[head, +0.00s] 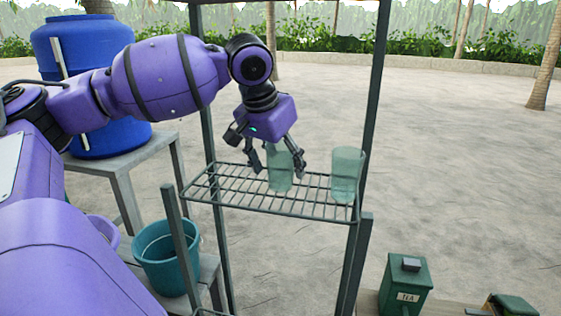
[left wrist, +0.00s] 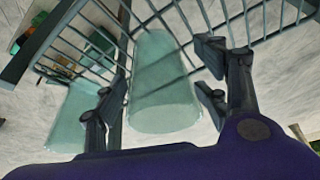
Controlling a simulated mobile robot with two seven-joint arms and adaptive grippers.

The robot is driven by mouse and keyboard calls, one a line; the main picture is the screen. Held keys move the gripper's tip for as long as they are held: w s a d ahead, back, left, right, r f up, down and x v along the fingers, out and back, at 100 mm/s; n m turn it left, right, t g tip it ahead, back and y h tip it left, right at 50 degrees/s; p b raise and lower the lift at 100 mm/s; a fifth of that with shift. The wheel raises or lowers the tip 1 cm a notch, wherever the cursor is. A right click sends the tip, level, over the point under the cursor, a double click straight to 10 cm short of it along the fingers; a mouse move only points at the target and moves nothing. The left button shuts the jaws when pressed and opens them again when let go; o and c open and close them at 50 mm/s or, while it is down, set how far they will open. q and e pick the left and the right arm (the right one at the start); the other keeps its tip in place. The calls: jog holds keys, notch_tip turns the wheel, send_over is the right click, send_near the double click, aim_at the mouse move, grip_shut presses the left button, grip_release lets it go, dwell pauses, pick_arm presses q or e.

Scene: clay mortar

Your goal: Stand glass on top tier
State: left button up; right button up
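A pale green, see-through glass (head: 281,172) stands upright on the wire top tier (head: 225,205) of the rack. My left gripper (head: 276,168) is above the tier, pointing down, with its fingers spread on either side of this glass. In the left wrist view, the glass (left wrist: 160,85) is between the open fingers (left wrist: 160,90), with a gap visible to the right-hand finger. A second, similar glass (head: 346,176) stands upright at the right end of the tier; it also shows at left in the left wrist view (left wrist: 78,115). My right gripper is not in view.
Dark rack posts (head: 374,90) rise beside the tier. A blue barrel (head: 85,50) stands on a bench at left, with a teal bucket (head: 168,262) lower down. A green box (head: 404,285) is at lower right. Open sandy ground lies behind.

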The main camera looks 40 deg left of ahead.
aim_at(274, 165)
pick_arm(q)
jog(key=shift+r, duration=0.35)
jog(key=p+v, duration=0.1)
jog(key=v, duration=0.5)
jog(key=shift+s+r, duration=0.15)
jog(key=shift+r, duration=0.2)
jog(key=v, duration=0.4)
jog(key=shift+s+r+p, duration=0.2)
jog(key=shift+r+p, duration=0.15)
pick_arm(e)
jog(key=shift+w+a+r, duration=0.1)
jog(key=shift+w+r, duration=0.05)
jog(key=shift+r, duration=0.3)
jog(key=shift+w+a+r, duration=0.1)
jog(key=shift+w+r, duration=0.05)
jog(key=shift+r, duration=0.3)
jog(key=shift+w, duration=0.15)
